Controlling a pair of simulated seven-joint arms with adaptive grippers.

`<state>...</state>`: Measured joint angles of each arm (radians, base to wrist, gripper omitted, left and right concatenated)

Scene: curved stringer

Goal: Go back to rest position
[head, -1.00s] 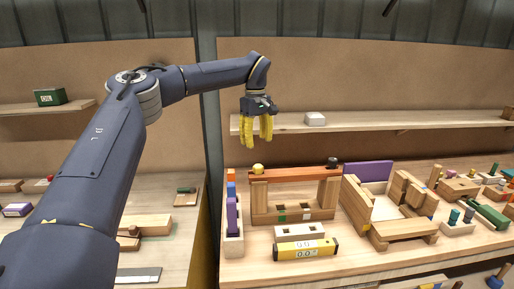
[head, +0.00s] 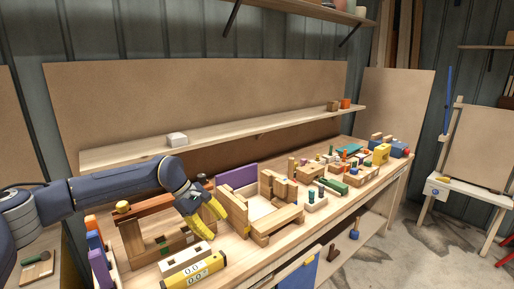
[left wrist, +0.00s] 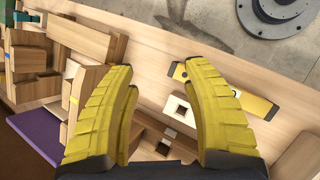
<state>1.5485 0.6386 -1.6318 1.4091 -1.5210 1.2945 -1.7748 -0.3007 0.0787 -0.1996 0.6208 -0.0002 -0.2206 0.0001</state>
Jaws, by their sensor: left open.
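My left gripper (head: 207,218) has yellow ribbed fingers and is empty. The fingers hold nothing. My right gripper is in neither view.
Several small blocks and toys crowd the bench further right. An easel-like stand (head: 470,190) is at far right.

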